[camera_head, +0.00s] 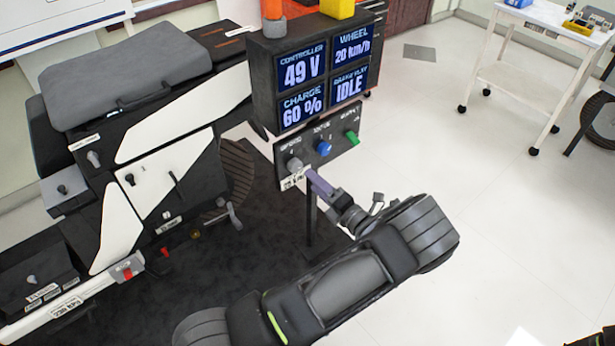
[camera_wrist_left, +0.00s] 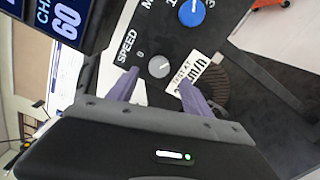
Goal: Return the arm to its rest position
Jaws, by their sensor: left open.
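My left arm comes in from the bottom of the head view. Its left gripper (camera_head: 317,182) is at the control panel (camera_head: 342,145), by the grey speed knob (camera_head: 294,165). In the left wrist view, the purple fingers of the left gripper (camera_wrist_left: 158,78) are open and apart. The grey speed knob (camera_wrist_left: 160,66) shows between and just beyond the tips, with nothing held. I cannot tell how far the tips are from the panel. My right gripper is not in view.
Above the panel a display box (camera_head: 312,75) reads 49 V, 20 km/h, 60 % and IDLE. A blue knob (camera_head: 323,148) and a green knob (camera_head: 352,137) sit beside the grey one. The black-and-white chassis (camera_head: 165,135) stands left. A white cart (camera_head: 520,70) is back right, with open floor before it.

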